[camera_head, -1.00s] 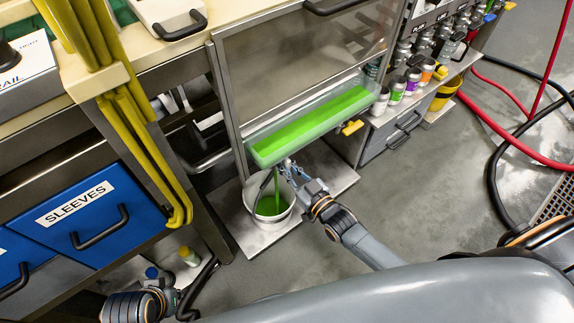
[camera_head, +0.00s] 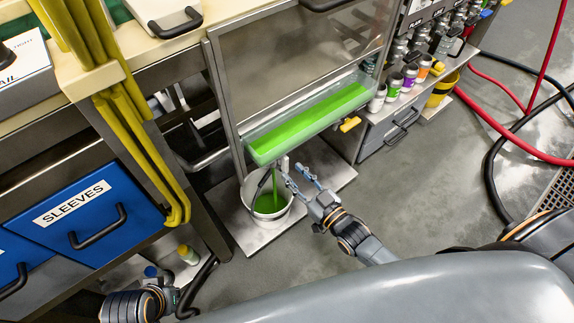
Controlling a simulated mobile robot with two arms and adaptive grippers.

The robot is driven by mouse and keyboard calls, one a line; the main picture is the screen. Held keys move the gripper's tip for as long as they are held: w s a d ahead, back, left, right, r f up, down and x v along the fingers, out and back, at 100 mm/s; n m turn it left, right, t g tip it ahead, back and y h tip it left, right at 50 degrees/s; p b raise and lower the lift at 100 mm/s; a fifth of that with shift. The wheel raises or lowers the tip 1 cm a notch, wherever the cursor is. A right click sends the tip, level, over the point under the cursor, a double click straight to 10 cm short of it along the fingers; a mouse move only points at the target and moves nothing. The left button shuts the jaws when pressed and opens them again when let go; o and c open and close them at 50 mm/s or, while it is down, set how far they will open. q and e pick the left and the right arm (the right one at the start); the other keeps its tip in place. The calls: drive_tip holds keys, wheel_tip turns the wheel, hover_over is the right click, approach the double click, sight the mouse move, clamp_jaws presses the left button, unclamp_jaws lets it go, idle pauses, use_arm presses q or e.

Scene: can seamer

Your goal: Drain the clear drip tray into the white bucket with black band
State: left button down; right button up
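The clear drip tray (camera_head: 257,142) is long and holds bright green liquid. It sits below the clear panel of the machine. A green stream (camera_head: 275,180) falls from the tray's near left end into the white bucket (camera_head: 252,190), where green liquid shows. The bucket stands on a metal plate; I cannot make out its black band. My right gripper (camera_head: 293,178) is open beside the stream, just below the tray's end and above the bucket's right rim. It holds nothing that I can see. My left arm shows at the bottom left; its gripper fingers are not clearly visible.
A yellow-handled part (camera_head: 349,124) sticks out at the tray's right side. A yellow bucket (camera_head: 442,90) and red and black hoses lie to the right. Blue drawers (camera_head: 82,215) stand at the left. Small bottles (camera_head: 189,255) are under the bench. The floor at centre right is clear.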

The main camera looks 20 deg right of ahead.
drive_tip(key=v, duration=0.7)
idle(0.4)
